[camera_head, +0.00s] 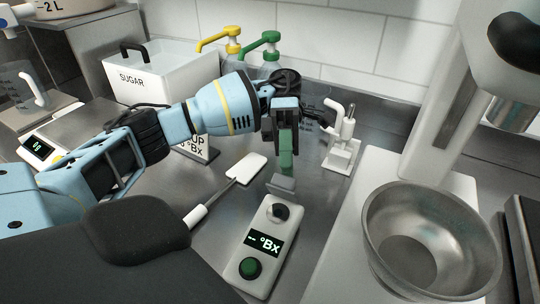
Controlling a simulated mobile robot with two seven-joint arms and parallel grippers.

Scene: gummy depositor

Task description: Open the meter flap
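The meter (262,245) lies on the steel counter at the lower middle, a white handheld unit with a dark "-- °Bx" display and a green button at its near end. A dark round well shows at its far end. A small grey plate, seemingly the flap (282,184), stands tilted up behind the well. My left gripper (288,165) points down just above and behind this plate, with dark fingers and a green pad. I cannot tell whether it touches the plate or how far its fingers are apart. My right gripper is out of view.
A white spatula (247,168) lies left of the meter. A steel bowl (430,240) sits on a white base at right. A white stand (342,150) is behind. A sugar bin (160,80) and pump bottles (262,62) line the back. A scale (40,148) is at left.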

